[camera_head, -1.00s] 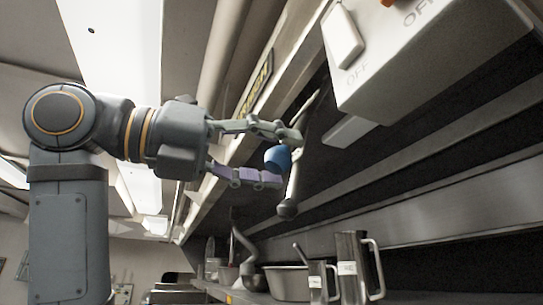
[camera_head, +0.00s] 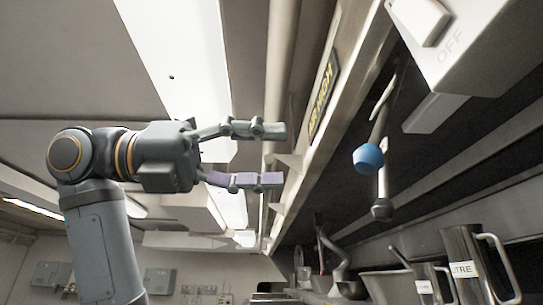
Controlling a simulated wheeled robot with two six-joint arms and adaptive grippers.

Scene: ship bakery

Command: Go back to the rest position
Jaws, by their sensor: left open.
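My left gripper (camera_head: 272,155) is open and empty, with one finger above the other, both pointing right. It is left of a blue knob (camera_head: 368,157) on a grey lever (camera_head: 383,185) under the overhead unit, with a clear gap between them in the picture. The knob is fully visible, and nothing of mine touches it. My right gripper is out of view.
A white box marked OFF (camera_head: 465,50) is at the top right. A metal jug (camera_head: 470,262), a smaller jug (camera_head: 427,285) and a bowl (camera_head: 382,287) stand on the shelf below. A ceiling light (camera_head: 180,60) is above my left arm.

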